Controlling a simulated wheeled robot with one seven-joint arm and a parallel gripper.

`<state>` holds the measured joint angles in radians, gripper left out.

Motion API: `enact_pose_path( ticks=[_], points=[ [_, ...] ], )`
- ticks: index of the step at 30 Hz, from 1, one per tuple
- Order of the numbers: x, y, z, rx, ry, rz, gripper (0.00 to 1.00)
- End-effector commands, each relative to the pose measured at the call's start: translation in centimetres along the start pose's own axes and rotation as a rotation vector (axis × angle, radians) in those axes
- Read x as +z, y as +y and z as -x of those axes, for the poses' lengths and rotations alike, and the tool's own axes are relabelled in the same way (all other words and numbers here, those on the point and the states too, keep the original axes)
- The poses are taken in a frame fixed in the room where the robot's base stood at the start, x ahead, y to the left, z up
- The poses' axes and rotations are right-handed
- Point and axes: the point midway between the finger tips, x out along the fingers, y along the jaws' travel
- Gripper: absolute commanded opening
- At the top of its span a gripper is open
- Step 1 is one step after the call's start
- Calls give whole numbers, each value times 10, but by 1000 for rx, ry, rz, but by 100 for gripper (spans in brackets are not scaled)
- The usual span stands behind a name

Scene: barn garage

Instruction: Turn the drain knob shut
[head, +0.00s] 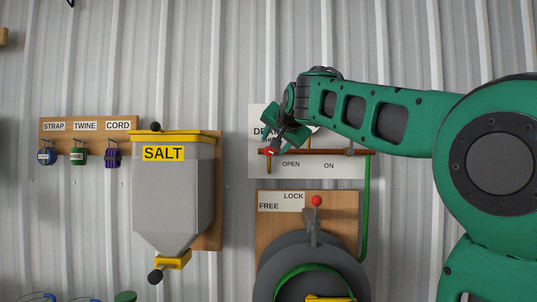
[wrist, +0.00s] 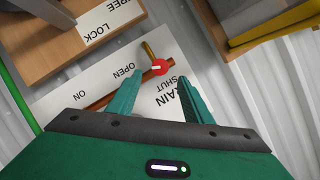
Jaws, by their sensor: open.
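The drain knob (wrist: 159,67) is a small red round knob with a pale mark, on a copper pipe over a white sign board. In the wrist view it shows between and just beyond my open fingertips, with no clear contact. The pale mark seems to lie towards the OPEN label (wrist: 125,70). The SHUT label (wrist: 178,83) is partly behind my right finger. In the head view my gripper (head: 272,142) comes from the right and sits at the red knob (head: 271,151), covering part of the sign. My gripper (wrist: 159,80) is open and empty.
The copper pipe (head: 320,152) runs right to a green pipe (head: 366,210). Below is a reel board (head: 345,205) with a red-tipped lever (head: 316,201). Left stands a grey SALT hopper (head: 172,200); further left hang spools under a wooden rack (head: 85,133).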

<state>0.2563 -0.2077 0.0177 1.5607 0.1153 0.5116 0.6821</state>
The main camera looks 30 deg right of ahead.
Motion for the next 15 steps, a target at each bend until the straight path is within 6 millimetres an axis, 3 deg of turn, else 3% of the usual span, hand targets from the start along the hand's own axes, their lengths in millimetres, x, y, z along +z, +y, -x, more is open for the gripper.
enact_pose_path(
  ticks=[6, 15],
  points=[
    [1, 0, -40, 1, -2, 1, 46],
    [1, 0, -67, 0, -1, 1, 46]
  ],
)
